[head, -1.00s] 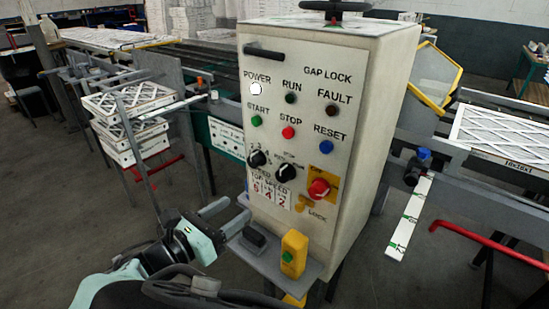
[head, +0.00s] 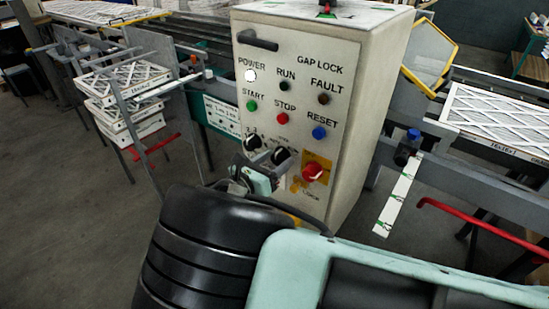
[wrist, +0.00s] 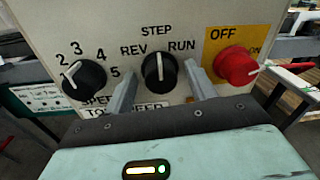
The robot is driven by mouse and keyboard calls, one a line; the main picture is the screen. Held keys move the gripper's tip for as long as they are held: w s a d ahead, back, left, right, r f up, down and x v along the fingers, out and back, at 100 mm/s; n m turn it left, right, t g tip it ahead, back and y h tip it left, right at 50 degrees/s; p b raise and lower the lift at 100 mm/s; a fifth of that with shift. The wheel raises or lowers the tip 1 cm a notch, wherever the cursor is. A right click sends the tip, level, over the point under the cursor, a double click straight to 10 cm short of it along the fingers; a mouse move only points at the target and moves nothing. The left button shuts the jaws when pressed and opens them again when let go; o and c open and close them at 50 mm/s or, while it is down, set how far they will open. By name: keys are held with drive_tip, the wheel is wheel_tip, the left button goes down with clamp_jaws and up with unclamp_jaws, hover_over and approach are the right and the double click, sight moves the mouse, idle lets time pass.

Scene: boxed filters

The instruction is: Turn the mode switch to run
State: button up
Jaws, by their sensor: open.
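The mode switch (wrist: 159,73) is a round black knob with a white pointer line, marked REV, STEP and RUN. Its line points up, at STEP. My gripper (wrist: 162,78) is open in the wrist view, with one grey finger on each side of the knob. I cannot tell whether either finger touches it. In the head view the mode switch (head: 281,156) shows just above my gripper (head: 258,176), and my arm hides the panel's lower part.
A numbered black speed knob (wrist: 84,76) is left of the mode switch. A red OFF/ON knob (wrist: 236,66) on a yellow plate is close on the right. The control cabinet (head: 365,110) stands between conveyors, with stacked filters (head: 125,85) at left.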

drive_tip(key=c, duration=0.9)
drive_tip(key=shift+f+m, duration=0.1)
drive_tip(key=shift+m, duration=0.2)
drive_tip(key=m+b, duration=0.2)
drive_tip(key=m, duration=0.1)
drive_tip(key=shift+d+b, duration=0.1)
drive_tip(key=shift+b, duration=0.25)
drive_tip(key=m+b, duration=0.2)
drive_tip(key=m, duration=0.3)
drive_tip(key=shift+d+b, duration=0.1)
drive_tip(key=shift+b, duration=0.25)
drive_tip(key=shift+s+m, duration=0.1)
drive_tip(key=shift+m, duration=0.2)
